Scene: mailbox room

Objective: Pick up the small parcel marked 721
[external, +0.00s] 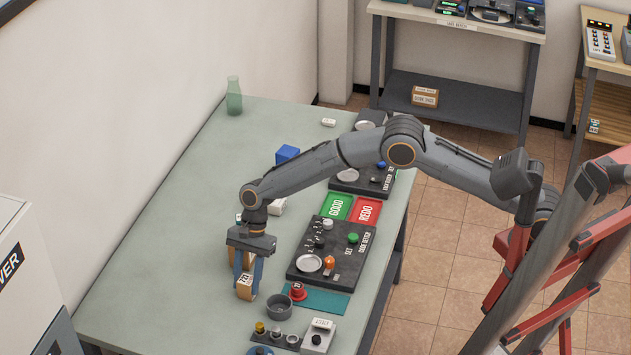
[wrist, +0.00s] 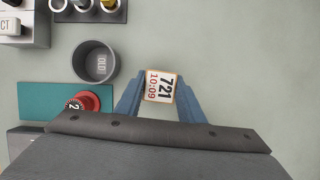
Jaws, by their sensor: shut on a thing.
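The small parcel marked 721 (wrist: 160,87) is a brown box with a white label that reads 721 and 10:09 in the wrist view. It also shows in the external view (external: 245,287), at the lower end of my gripper. My gripper (wrist: 158,94) points down with its blue fingers on either side of the parcel, shut on it. I cannot tell whether the parcel touches the tabletop.
A grey cup marked OLD (wrist: 95,62) and a red knob-like piece on a teal mat (wrist: 38,96) are left of the parcel. A dark control panel (external: 330,255) lies to the right in the external view. The tabletop left of my gripper is clear.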

